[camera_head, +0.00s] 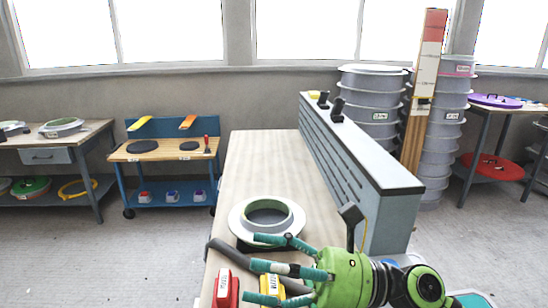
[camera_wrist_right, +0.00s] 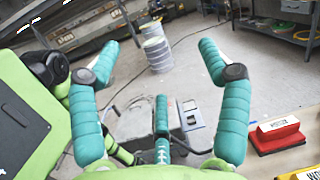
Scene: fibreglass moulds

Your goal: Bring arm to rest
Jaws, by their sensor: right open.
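My right gripper (camera_head: 258,268) shows low in the head view, green with teal fingers. It is over the near end of the workbench (camera_head: 250,165), with its fingers pointing left. The fingers are spread open with nothing between them. In the right wrist view the open fingers (camera_wrist_right: 158,55) have only floor and distant things beyond them. A round pale mould with a ring opening (camera_head: 240,222) lies on the bench just beyond the gripper. My left gripper is not in the head view.
A red block (camera_head: 225,291) and a yellow block (camera_head: 245,288) sit by the gripper; the red one also shows in the wrist view (camera_wrist_right: 276,134). A tall grey divider (camera_head: 375,180) bounds the bench's right. The bench's far part is clear.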

